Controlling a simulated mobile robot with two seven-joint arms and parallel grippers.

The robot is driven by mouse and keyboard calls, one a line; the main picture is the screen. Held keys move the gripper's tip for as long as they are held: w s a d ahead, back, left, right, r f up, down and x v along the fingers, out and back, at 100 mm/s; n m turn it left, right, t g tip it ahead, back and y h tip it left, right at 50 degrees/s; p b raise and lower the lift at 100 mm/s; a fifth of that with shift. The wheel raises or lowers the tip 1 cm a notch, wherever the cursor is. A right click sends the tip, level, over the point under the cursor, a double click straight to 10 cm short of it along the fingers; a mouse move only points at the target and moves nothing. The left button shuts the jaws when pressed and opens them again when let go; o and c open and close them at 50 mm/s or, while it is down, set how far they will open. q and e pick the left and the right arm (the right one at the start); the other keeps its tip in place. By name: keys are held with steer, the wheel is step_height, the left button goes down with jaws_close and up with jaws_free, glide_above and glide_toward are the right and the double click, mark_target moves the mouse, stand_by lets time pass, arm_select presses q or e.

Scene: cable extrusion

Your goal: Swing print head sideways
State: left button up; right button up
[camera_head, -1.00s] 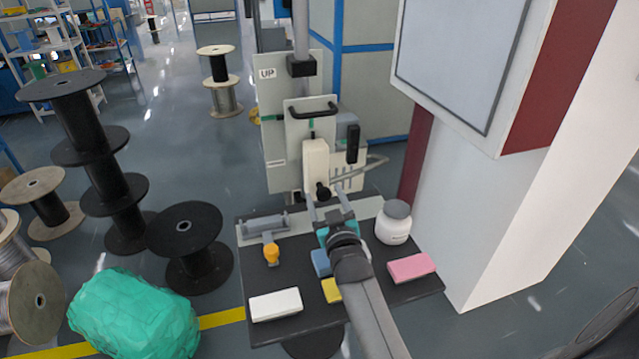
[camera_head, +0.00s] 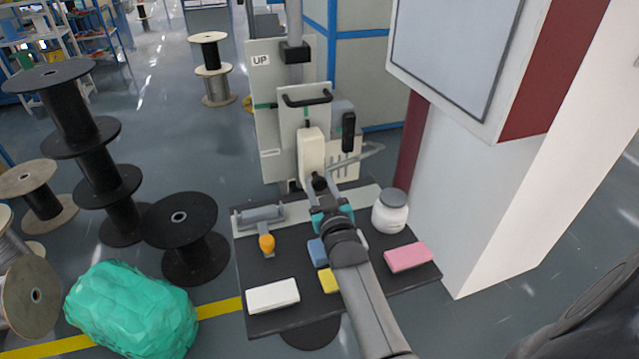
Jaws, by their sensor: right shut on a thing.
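The print head (camera_head: 311,155) is a cream upright body on the pale plate of the machine, above the back of the black table. A black round knob (camera_head: 319,182) sits at its lower end. My right gripper (camera_head: 319,186), with teal parts at its base, reaches in from the front. Its grey fingers are shut on the knob, which they partly hide. A black handle (camera_head: 307,99) is above the head, and a black grip (camera_head: 348,132) stands to its right. My left gripper is not in view.
On the table (camera_head: 290,318) are a white jar (camera_head: 391,211), a pink block (camera_head: 408,257), a white block (camera_head: 273,296), an orange-handled tool (camera_head: 267,243), and blue and yellow blocks. A red-edged screen cabinet (camera_head: 470,190) stands close on the right. Black spools (camera_head: 180,230) stand left.

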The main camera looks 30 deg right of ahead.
jaws_close()
steer(key=shift+r, duration=0.1)
stand_by(0.5)
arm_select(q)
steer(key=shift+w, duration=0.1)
